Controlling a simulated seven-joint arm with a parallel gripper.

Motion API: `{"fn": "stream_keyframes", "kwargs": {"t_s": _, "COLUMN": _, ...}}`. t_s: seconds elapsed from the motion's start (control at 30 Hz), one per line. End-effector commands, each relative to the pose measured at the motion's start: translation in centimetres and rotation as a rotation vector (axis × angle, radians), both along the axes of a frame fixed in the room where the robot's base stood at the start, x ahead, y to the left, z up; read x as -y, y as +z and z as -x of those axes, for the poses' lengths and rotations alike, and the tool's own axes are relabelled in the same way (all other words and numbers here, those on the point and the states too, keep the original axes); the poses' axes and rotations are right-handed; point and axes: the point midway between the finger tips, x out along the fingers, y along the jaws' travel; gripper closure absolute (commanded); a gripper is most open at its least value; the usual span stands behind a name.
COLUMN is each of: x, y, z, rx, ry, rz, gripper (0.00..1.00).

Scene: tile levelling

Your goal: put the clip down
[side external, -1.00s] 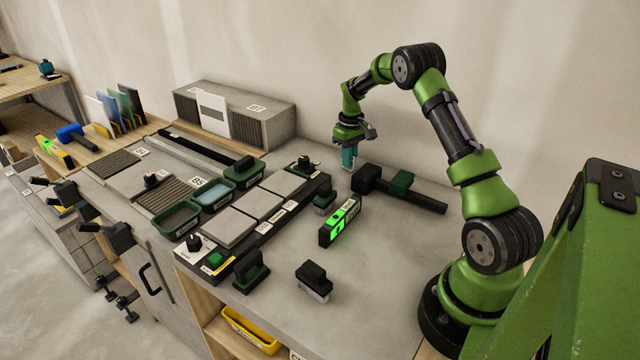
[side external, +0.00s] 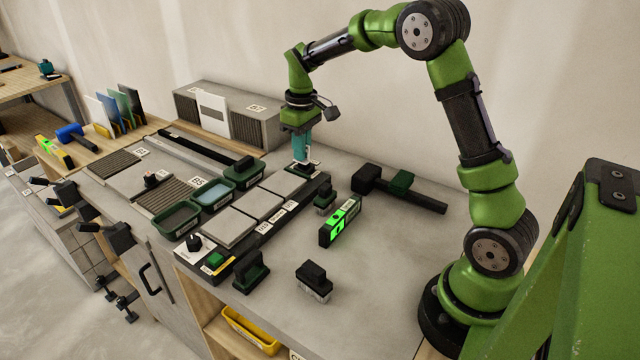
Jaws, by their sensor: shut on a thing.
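My gripper (side external: 301,157) points straight down over the far end of the dark tile rail (side external: 250,254). A teal upright piece (side external: 301,146) shows below the green wrist. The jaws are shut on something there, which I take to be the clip. The clip's outline is too small to tell from the jaws. The lower tip is close to the black and white fitting at the rail's end, and the gripper hides most of that fitting. I cannot tell whether the tip touches it.
Grey tiles (side external: 229,227) lie along the rail. A black-handled block (side external: 314,281) stands in front. A mallet (side external: 400,187) lies behind. Green bins (side external: 176,220) stand to the left. The front right bench is clear.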

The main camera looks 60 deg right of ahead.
Motion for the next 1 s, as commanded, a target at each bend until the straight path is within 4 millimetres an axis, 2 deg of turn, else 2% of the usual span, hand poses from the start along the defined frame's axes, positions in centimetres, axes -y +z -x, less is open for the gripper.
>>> {"fn": "stream_keyframes", "kwargs": {"t_s": 0.03, "x": -2.5, "y": 0.0, "z": 0.9, "rx": -0.002, "ry": 0.027, "rz": 0.0, "gripper": 1.0}}
{"fn": "stream_keyframes", "kwargs": {"t_s": 0.1, "x": -4.9, "y": -0.5, "z": 2.3, "rx": -0.007, "ry": 0.039, "rz": -0.001, "gripper": 1.0}}
{"fn": "stream_keyframes", "kwargs": {"t_s": 0.23, "x": -7.2, "y": -1.5, "z": 4.5, "rx": -0.017, "ry": 0.031, "rz": -0.002, "gripper": 1.0}}
{"fn": "stream_keyframes", "kwargs": {"t_s": 0.4, "x": -7.3, "y": -3.2, "z": 5.9, "rx": -0.03, "ry": -0.027, "rz": 0.004, "gripper": 1.0}}
{"fn": "stream_keyframes", "kwargs": {"t_s": 0.7, "x": -7.2, "y": -8.2, "z": 5.7, "rx": -0.024, "ry": -0.044, "rz": 0.005, "gripper": 1.0}}
{"fn": "stream_keyframes", "kwargs": {"t_s": 0.87, "x": -7.2, "y": -9.7, "z": 5.7, "rx": -0.023, "ry": -0.042, "rz": 0.005, "gripper": 1.0}}
{"fn": "stream_keyframes", "kwargs": {"t_s": 1.0, "x": -7.2, "y": -11.8, "z": 5.7, "rx": -0.025, "ry": -0.043, "rz": 0.005, "gripper": 1.0}}
